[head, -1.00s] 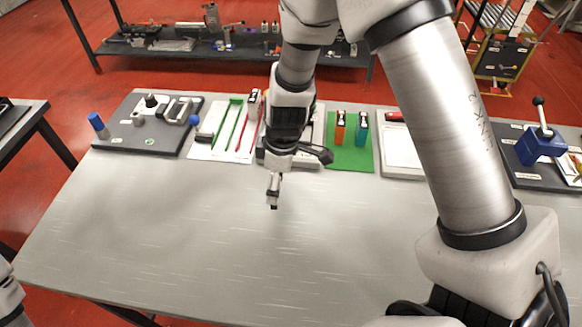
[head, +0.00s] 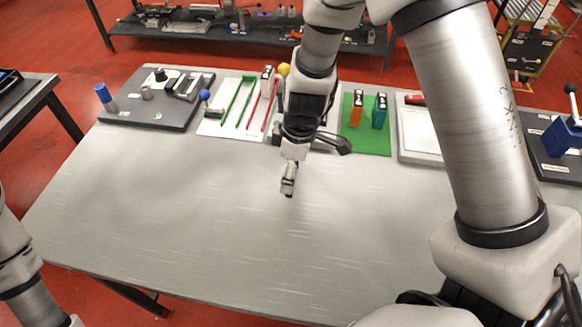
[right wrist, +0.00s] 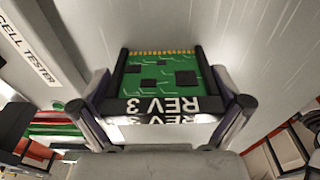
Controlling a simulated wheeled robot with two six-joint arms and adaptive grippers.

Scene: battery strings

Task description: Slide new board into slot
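In the right wrist view a green circuit board (right wrist: 160,72) with dark chips, a gold contact edge and a black front marked REV 3 lies between the fingers of my right gripper (right wrist: 160,110). The fingers press on its two sides. In the head view my right gripper (head: 288,188) hangs over the table, in front of the row of trays, and the board is too small to make out there. A panel lettered CELL TESTER (right wrist: 32,50) is at the upper left of the wrist view. I cannot make out the slot. My left gripper is out of frame.
Along the table's back edge stand a dark tool tray (head: 150,118), a white tray with green and red rails (head: 213,128), a green mat (head: 366,141) with orange and teal blocks, and a pale tray (head: 418,128). The grey tabletop (head: 170,210) in front is clear.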

